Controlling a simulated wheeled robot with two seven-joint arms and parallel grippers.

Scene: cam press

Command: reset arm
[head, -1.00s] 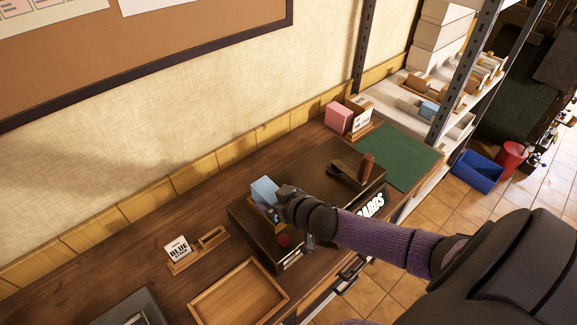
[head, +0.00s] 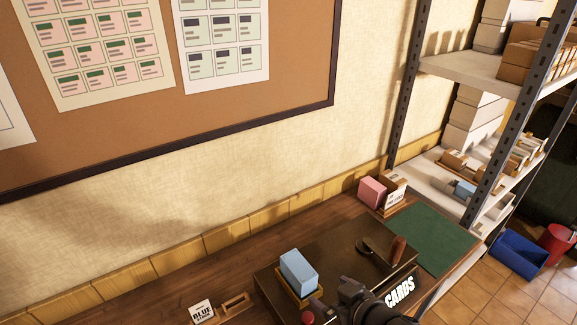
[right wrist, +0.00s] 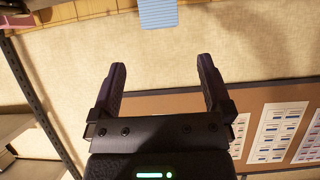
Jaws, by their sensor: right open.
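My right gripper (head: 347,304) is at the bottom of the head view, in front of the dark cam press (head: 335,256). It is empty. In the right wrist view its two fingers (right wrist: 160,78) stand wide apart with only wall between them. A light blue card block (head: 297,271) stands in a small wooden holder on the left of the press, apart from the gripper. It also shows in the right wrist view (right wrist: 158,14), beyond the fingertips. The press's lever (head: 382,254) with a brown handle is on the right. My left gripper is out of view.
A red knob (head: 307,318) is at the press's front left. A green mat (head: 432,238) lies to the right, with a pink block (head: 372,191) behind it. A shelf rack (head: 462,70) rises at right.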

